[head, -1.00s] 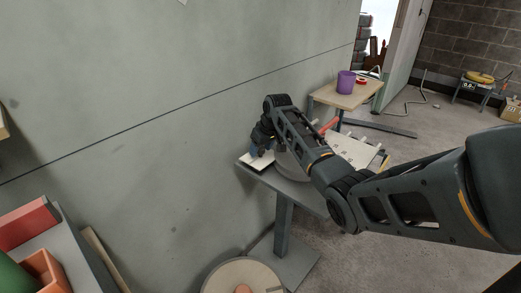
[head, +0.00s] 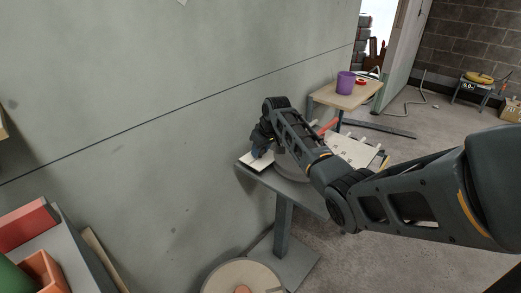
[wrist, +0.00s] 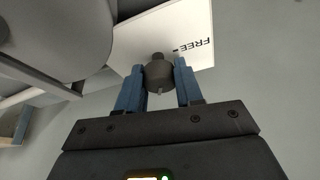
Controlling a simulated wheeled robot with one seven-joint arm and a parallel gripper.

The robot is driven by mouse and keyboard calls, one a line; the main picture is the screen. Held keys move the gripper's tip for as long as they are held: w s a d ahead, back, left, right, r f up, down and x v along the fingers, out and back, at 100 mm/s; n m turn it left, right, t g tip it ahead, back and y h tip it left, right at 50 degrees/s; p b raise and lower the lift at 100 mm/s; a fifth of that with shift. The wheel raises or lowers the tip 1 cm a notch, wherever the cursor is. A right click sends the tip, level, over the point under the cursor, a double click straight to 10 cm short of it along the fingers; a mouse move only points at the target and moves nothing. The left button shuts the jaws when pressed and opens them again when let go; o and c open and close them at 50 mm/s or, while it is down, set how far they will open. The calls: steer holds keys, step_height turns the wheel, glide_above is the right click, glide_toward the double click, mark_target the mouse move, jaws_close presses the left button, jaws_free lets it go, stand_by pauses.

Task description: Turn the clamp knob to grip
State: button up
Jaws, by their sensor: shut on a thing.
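The clamp knob (wrist: 159,75) is a dark round knob with a small pale pointer. It sits in front of a white plate (wrist: 193,22) marked "FREE", which appears upside down in the wrist view. My gripper (wrist: 160,83) has its two blue fingers on either side of the knob and is shut on it. In the head view my gripper (head: 260,146) is at the left end of the grey bench (head: 250,176), above the white plate (head: 252,161). The knob is hidden there by my gripper. The word for the grip position is not in view.
A large grey round body (wrist: 50,25) is close beside the plate in the wrist view. The grey wall (head: 130,110) runs close behind the bench. A wooden table (head: 345,97) with a purple cup (head: 346,82) stands beyond. A wooden reel (head: 243,277) is at the bottom.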

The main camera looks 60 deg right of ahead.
steer(key=shift+r+m+p, duration=0.1)
steer(key=shift+m+p, duration=0.2)
steer(key=shift+p, duration=0.2)
steer(key=o, duration=1)
steer(key=shift+v, duration=3.8)
steer(key=shift+a, duration=0.1)
